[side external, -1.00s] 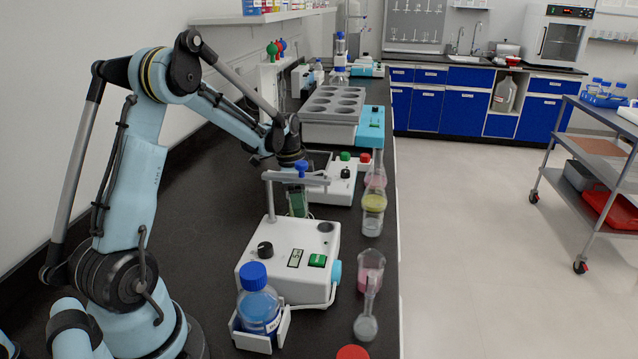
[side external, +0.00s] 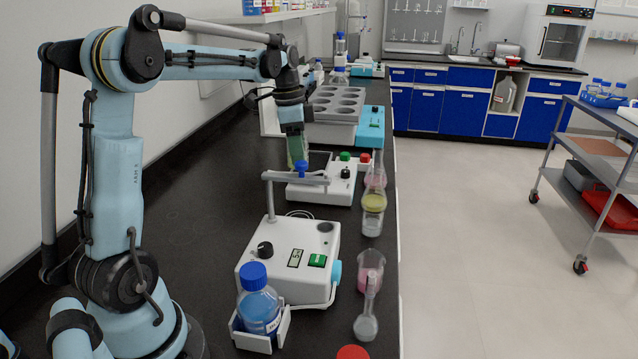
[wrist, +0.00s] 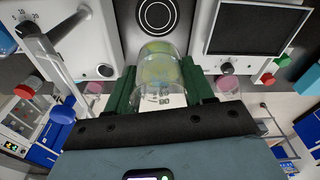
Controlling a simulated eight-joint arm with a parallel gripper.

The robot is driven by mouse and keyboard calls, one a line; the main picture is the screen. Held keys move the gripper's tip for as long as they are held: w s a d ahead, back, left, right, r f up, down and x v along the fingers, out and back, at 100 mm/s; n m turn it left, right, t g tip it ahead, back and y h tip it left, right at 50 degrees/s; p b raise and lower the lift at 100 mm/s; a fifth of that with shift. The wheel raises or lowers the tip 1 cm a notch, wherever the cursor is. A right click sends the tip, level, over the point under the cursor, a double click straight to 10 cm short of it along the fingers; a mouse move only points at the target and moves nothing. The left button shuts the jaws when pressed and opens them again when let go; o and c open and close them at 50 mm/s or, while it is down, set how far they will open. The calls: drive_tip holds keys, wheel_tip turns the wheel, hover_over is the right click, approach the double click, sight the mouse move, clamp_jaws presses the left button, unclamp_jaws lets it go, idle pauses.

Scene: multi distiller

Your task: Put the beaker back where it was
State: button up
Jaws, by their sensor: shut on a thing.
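In the wrist view a clear graduated beaker (wrist: 161,65) with yellow-green contents sits between the green fingers of my gripper (wrist: 160,92). The fingers are shut on its sides. In the side view my gripper (side external: 298,150) is raised, fingers pointing down, behind the stand of the front white device (side external: 290,262). The held beaker cannot be made out in that view. Other glassware stands along the right edge of the bench: a beaker with pink liquid (side external: 370,277) and a vessel with yellow liquid (side external: 373,203).
A flask (side external: 366,326) and a blue-capped bottle (side external: 258,305) stand at the front. A second white device (side external: 325,190) and a grey rack with round wells (side external: 330,108) lie farther back. The black bench (side external: 180,225) is clear at left.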

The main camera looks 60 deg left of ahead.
drive_tip(key=w+d+m, duration=0.2)
drive_tip(key=w+d, duration=0.1)
drive_tip(key=d, duration=0.7)
drive_tip(key=w+d+m, duration=0.2)
drive_tip(key=d, duration=0.8)
drive_tip(key=shift+w+f, duration=0.1)
drive_tip(key=shift+f, duration=7.5)
drive_tip(key=shift+f, duration=0.1)
drive_tip(key=o, duration=1.2)
drive_tip(key=r, duration=0.8)
drive_tip(key=a+r, duration=0.1)
drive_tip(key=r, duration=0.3)
drive_tip(key=shift+s+a, duration=0.1)
drive_tip(key=shift+s, duration=0.3)
